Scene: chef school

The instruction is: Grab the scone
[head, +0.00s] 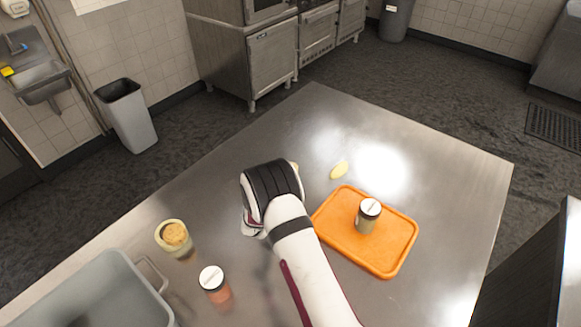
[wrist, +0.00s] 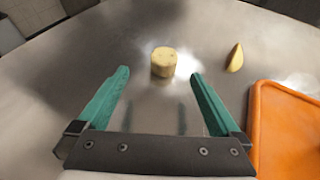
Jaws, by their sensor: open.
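A small round pale-yellow piece that looks like the scone (wrist: 163,62) stands on the steel table in the wrist view. It is just beyond my gripper's fingertips, roughly centred between them. My gripper (wrist: 159,76) is open, with its two green fingers apart and nothing between them. In the head view my gripper's dark wrist end (head: 272,181) hides most of the scone, and only a sliver of it shows (head: 296,167). The fingers are hidden in that view.
A yellow wedge (head: 339,170) lies right of the scone. An orange tray (head: 393,267) holds a lidded jar (head: 367,217). A round container with a tan top (head: 173,237), another lidded jar (head: 213,283) and a grey bin (head: 95,290) stand at left. The table's far part is clear.

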